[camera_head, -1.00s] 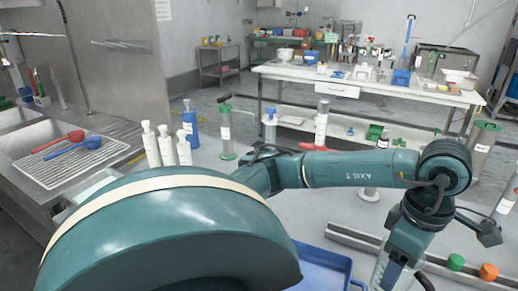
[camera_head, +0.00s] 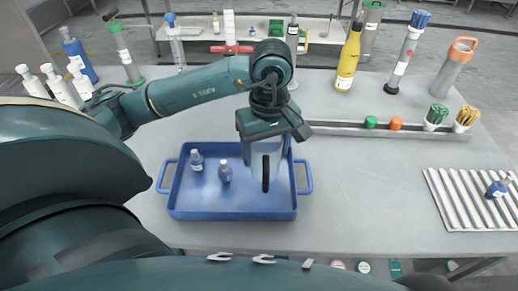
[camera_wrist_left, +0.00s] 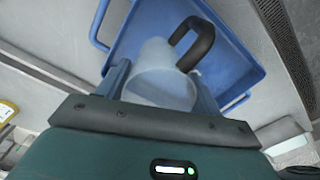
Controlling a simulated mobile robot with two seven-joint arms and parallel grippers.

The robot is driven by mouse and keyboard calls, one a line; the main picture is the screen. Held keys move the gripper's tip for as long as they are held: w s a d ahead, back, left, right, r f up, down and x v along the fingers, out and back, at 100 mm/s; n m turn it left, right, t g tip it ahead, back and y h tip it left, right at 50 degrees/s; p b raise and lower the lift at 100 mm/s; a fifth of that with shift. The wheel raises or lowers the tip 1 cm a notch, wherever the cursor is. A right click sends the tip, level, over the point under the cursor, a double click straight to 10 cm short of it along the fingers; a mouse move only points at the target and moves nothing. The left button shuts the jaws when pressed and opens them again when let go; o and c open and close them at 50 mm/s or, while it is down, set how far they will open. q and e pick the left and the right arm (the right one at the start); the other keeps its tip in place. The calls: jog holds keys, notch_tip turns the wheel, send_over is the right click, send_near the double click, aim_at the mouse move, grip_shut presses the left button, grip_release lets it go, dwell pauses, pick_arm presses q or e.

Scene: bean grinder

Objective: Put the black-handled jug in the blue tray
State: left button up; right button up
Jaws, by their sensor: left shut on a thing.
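My left gripper (camera_head: 272,138) hangs over the right half of the blue tray (camera_head: 232,213) and is shut on the black-handled jug (camera_head: 280,170). The jug is translucent and pale, and its black handle (camera_head: 266,180) faces the camera. I cannot tell whether its base touches the tray floor. In the left wrist view the jug (camera_wrist_left: 155,88) sits between my two fingers (camera_wrist_left: 160,92), with the tray (camera_wrist_left: 122,40) beneath and behind it. My right gripper is not in view.
Two small blue-labelled bottles, a left one (camera_head: 197,163) and a right one (camera_head: 225,174), stand in the tray's left half. A rack (camera_head: 370,131) with green and orange caps lies behind right. A ribbed white mat (camera_head: 460,203) holds another bottle (camera_head: 497,188). The table between is clear.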

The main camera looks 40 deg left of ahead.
pick_arm(q)
notch_tip(320, 180, down, 4)
jog(key=shift+r, duration=0.1)
jog(key=shift+f, duration=0.3)
jog(key=o, duration=0.5)
jog(key=shift+f, duration=0.1)
jog(key=o, duration=0.5)
